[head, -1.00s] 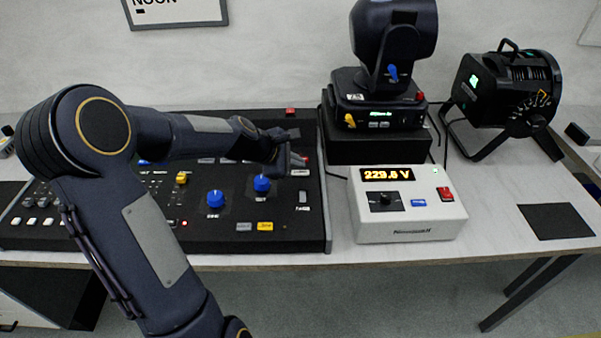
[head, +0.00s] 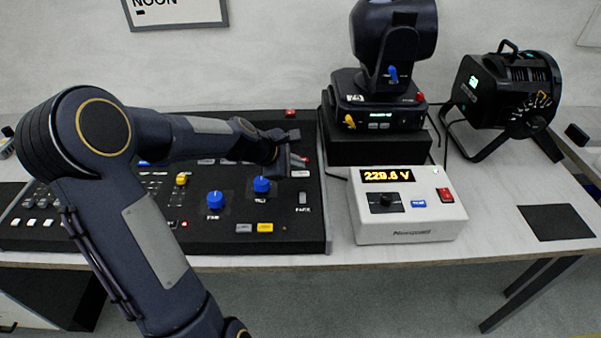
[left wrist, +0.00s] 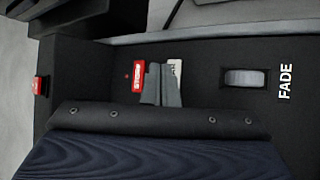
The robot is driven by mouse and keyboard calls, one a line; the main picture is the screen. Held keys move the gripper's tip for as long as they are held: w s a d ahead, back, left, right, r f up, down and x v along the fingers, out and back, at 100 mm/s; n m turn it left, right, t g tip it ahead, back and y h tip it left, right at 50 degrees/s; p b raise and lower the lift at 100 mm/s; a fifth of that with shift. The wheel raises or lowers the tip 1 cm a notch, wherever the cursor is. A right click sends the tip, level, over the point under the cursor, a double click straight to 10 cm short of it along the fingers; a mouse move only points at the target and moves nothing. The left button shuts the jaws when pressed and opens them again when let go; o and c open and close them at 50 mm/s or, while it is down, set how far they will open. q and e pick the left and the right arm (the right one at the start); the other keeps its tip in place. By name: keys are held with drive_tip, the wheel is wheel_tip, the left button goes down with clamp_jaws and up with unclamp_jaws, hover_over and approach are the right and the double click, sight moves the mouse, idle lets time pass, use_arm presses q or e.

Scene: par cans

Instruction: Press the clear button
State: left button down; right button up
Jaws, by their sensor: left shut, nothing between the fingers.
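The black control console (head: 286,205) lies on the table, with several small buttons and knobs. My left gripper (head: 297,168) is over its right part, near the back. In the left wrist view, its closed, empty fingertips (left wrist: 160,84) are between a red button (left wrist: 137,75) and a pale button (left wrist: 174,68), which they partly cover. The lettering on these two is too small to read, so I cannot tell which is the clear button, nor whether the fingers touch either. A grey button (head: 244,228) and a yellow button (head: 265,227) sit at the console's front. My right gripper is not in view.
Another red button (head: 290,113) is at the console's back edge. A white voltage box (head: 408,228) stands right of the console, with a moving-head lamp (head: 390,100) behind it and a black lamp (head: 510,90) farther right.

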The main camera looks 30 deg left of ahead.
sight(296, 175)
use_arm(q)
drive_tip(key=shift+f, duration=0.1)
idle(0.6)
drive_tip(key=shift+f+b, duration=0.35)
drive_tip(key=shift+f+b, duration=0.35)
drive_tip(key=shift+f, duration=0.05)
idle(0.5)
drive_tip(key=shift+r, duration=0.15)
drive_tip(key=shift+r+p, duration=0.7)
drive_tip(key=shift+p, duration=0.05)
drive_tip(key=shift+r, duration=0.1)
wheel_tip(296, 175, up, 5)
drive_tip(key=p, duration=0.4)
drive_tip(key=shift+p, duration=0.4)
